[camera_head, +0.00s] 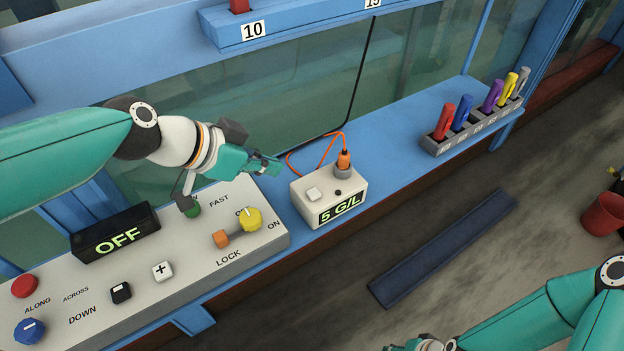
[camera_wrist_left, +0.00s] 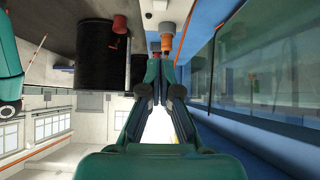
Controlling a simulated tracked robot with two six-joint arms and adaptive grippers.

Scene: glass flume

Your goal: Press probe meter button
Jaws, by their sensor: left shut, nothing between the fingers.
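The probe meter (camera_head: 328,211) is a white box on the blue ledge. Its front display reads 5 G/L. My right gripper (camera_head: 415,346) is partly cut off at the bottom edge.
A grey control panel (camera_head: 190,270) with an OFF display, knobs and buttons lies under my left arm. A rack (camera_head: 478,128) of coloured pens stands at the right on the ledge. The glass flume wall (camera_head: 300,95) rises behind. A red bucket (camera_head: 604,215) stands far right.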

